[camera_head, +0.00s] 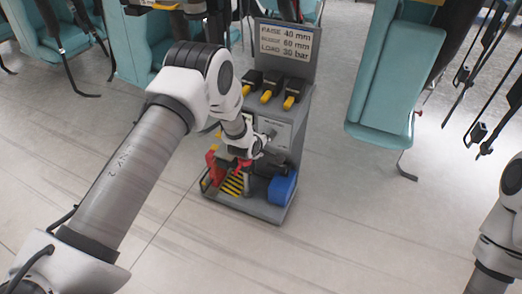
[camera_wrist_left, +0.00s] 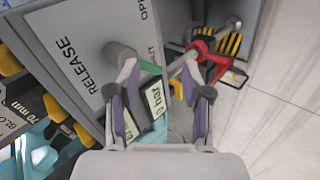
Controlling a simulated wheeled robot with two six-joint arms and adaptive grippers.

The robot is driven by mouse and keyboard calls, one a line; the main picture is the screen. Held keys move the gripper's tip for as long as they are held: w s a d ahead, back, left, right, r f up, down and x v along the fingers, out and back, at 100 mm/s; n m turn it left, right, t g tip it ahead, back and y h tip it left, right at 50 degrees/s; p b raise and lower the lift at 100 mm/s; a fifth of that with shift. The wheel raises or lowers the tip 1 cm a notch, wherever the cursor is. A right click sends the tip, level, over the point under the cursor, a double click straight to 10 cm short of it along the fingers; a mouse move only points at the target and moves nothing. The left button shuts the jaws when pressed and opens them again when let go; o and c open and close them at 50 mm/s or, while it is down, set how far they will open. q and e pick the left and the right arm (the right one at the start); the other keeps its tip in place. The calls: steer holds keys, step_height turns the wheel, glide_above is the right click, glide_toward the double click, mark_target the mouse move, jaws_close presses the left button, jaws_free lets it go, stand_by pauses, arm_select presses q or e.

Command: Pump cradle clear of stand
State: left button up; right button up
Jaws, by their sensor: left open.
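The grey stand (camera_head: 283,140) stands on the floor, with a sign on top reading raise 40 mm and load 30 bar. Low on the stand are red pump parts (camera_head: 212,165) and a blue body (camera_head: 283,188), partly hidden by my left arm. My left gripper (camera_head: 243,166) is at the stand's front. In the left wrist view its fingers (camera_wrist_left: 160,72) are spread and appear empty. A red part with a metal rod (camera_wrist_left: 205,58) lies just beyond the right finger; contact is unclear. The cradle cannot be clearly told apart. My right gripper is out of view.
A release panel (camera_wrist_left: 75,75) with a round grey knob (camera_wrist_left: 118,52) is close by the left finger. A gauge (camera_wrist_left: 156,98) shows between the fingers. Several black-and-yellow blocks (camera_head: 270,90) sit on the stand. Teal seats (camera_head: 395,75) hang at right. Floor in front is clear.

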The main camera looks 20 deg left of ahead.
arm_select(q)
steer(key=shift+w+r, duration=0.15)
steer(key=shift+r, duration=0.3)
steer(key=shift+d, duration=0.1)
